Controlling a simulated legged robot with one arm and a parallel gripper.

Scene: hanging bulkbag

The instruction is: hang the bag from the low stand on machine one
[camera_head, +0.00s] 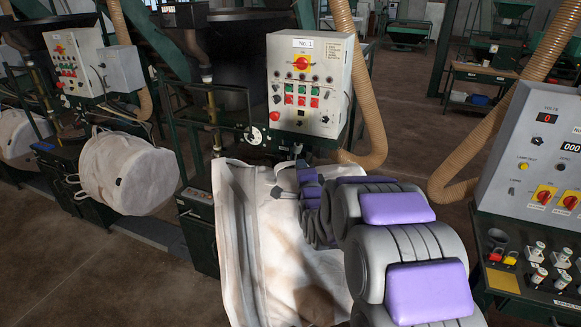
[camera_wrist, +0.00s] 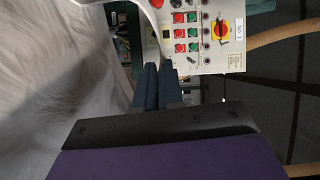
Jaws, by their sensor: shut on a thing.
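The bag (camera_head: 262,235) is large, white and limp, and hangs upright in front of machine one, left of my arm. Machine one has a light grey control panel (camera_head: 308,85) labelled No. 1. My gripper (camera_head: 285,191) is shut at the upper right part of the bag, just below that panel; my arm hides part of this area. In the wrist view the bag fills the left side (camera_wrist: 60,80). There the dark fingers (camera_wrist: 160,70) are close together, and a white strap curves above their tips, near the panel (camera_wrist: 205,35). I cannot tell whether the bag touches the machine's hooks.
Another white bag (camera_head: 128,170) hangs at the machine on the left, under its own panel (camera_head: 80,65). A tan ribbed hose (camera_head: 372,110) runs down beside machine one. A grey control console (camera_head: 535,170) stands close on the right. Brown floor (camera_head: 80,270) is open at the lower left.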

